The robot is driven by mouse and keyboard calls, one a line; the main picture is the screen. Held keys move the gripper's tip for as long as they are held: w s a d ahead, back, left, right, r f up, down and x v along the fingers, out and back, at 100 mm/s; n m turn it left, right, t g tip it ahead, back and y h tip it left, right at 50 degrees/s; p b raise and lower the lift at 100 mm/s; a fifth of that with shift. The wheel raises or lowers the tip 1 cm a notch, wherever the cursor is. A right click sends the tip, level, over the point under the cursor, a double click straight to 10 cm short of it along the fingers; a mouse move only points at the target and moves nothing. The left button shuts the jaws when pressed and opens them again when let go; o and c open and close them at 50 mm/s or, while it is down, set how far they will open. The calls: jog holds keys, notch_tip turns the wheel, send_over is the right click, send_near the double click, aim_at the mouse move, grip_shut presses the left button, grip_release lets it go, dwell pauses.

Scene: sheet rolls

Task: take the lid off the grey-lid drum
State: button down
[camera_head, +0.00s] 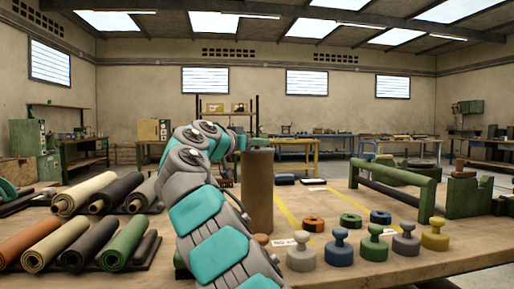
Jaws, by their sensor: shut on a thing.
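No drum with a grey lid can be made out; it may be hidden behind my arm. My arm rises from the bottom middle and bends over to the far side. The lid cannot be picked out either.
The brown upright cylinder (258,195) stands on the table close by my arm. Knobbed pieces, among them a dark grey one (406,240), line the front right. Rolls (83,243) lie at left. A green rail (396,188) stands at right.

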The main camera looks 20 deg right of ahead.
jog(key=shift+r, duration=0.1)
jog(key=shift+w+a+r+p, duration=0.1)
jog(key=shift+r+p, duration=0.85)
jog(key=shift+r, duration=0.8)
jog(key=shift+s+f+b, duration=0.15)
jog(key=shift+s+b, duration=0.25)
jog(key=shift+s, duration=0.1)
jog(key=shift+s+a+b, duration=0.2)
jog(key=shift+s+b, duration=0.2)
jog(key=shift+s, duration=0.15)
jog(key=shift+s+a+b, duration=0.15)
jog(key=shift+s+b, duration=0.25)
jog(key=shift+s, duration=0.15)
jog(key=s+a+b, duration=0.1)
jog(key=s, duration=0.5)
jog(key=s+a+r+b, duration=0.1)
jog(key=s+a+b, duration=0.1)
jog(key=s, duration=0.4)
jog(key=shift+s+a+r+b, duration=0.15)
jog(key=shift+a+r+b, duration=0.15)
